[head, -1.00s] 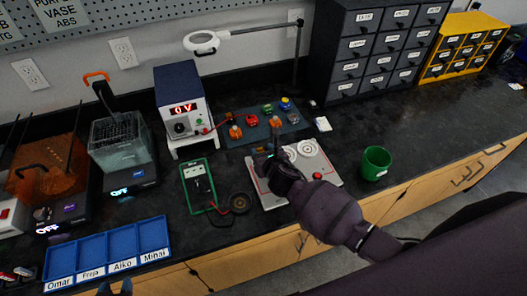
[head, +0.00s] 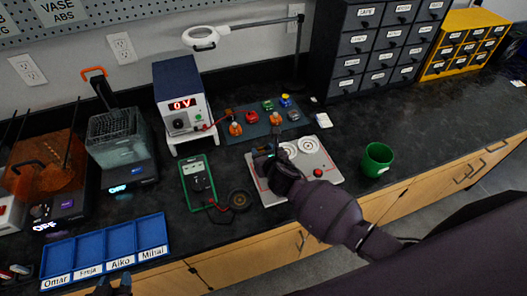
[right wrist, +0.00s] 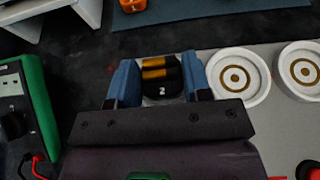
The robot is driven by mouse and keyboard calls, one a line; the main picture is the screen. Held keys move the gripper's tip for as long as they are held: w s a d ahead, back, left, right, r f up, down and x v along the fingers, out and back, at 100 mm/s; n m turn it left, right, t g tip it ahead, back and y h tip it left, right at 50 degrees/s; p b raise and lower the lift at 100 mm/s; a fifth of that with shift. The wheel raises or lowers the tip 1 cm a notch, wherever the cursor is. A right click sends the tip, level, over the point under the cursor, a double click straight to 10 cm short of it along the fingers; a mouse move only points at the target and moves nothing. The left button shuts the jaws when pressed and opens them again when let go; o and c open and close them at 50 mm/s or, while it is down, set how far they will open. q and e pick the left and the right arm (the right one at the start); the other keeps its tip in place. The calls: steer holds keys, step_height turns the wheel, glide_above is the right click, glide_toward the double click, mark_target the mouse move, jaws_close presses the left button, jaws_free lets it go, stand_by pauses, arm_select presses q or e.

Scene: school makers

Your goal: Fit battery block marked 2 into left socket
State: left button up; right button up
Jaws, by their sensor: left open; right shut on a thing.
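My right gripper (head: 266,158) is over the left part of the grey board (head: 321,163). It is shut on the battery block marked 2 (right wrist: 161,76), a black block with gold bands between the blue fingertips in the right wrist view. Two white round fittings (right wrist: 238,77) (right wrist: 301,66) with ringed centres are on the board to the right of the block. The left socket is not clear, as my gripper covers that part. I cannot tell whether the block touches the board. My left gripper (head: 110,287) is open and empty at the bottom edge of the head view.
A green meter (head: 198,182) and a black round piece (head: 240,199) lie left of the board. A power supply (head: 182,100) reading 0 V and a mat (head: 263,126) with coloured parts stand behind. A green cup (head: 376,160) stands right. A blue tray (head: 105,247) is front left.

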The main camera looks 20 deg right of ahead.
stand_by(0.5)
steer(key=shift+p, duration=0.3)
stand_by(0.5)
steer(key=shift+f+b, duration=0.4)
steer(key=shift+f, duration=0.15)
steer(key=o, duration=0.7)
steer(key=shift+c, duration=0.2)
steer(key=shift+s+r, duration=0.1)
steer(key=shift+s+r+p, duration=0.25)
steer(key=shift+s+p, duration=0.2)
steer(key=shift+p, duration=0.15)
steer(key=shift+p+v, duration=1.55)
steer(key=shift+v, duration=3.35)
